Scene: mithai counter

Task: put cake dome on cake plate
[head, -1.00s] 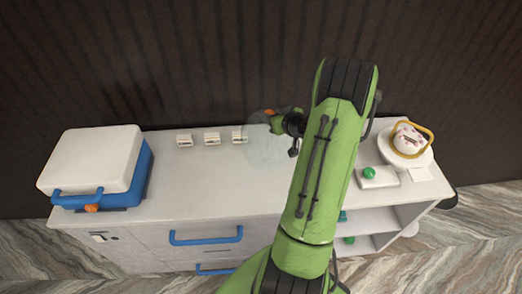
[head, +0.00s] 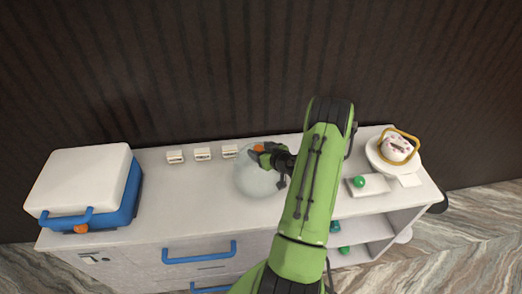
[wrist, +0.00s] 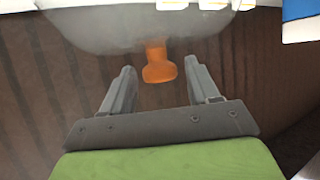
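The cake dome (head: 256,184) is a clear, faintly grey dome with an orange knob (wrist: 160,66). In the head view it shows over the middle of the counter; whether its rim touches the top is hard to tell. My gripper (head: 264,154) is at the knob. In the wrist view my gripper (wrist: 160,72) is open, with the knob between the fingertips and gaps on both sides. The white cake plate (head: 406,170) is at the counter's right end.
Several small white blocks (head: 202,154) stand in a row behind and left of the dome. A blue and white cooler box (head: 125,205) fills the left end. The counter's left-middle is clear.

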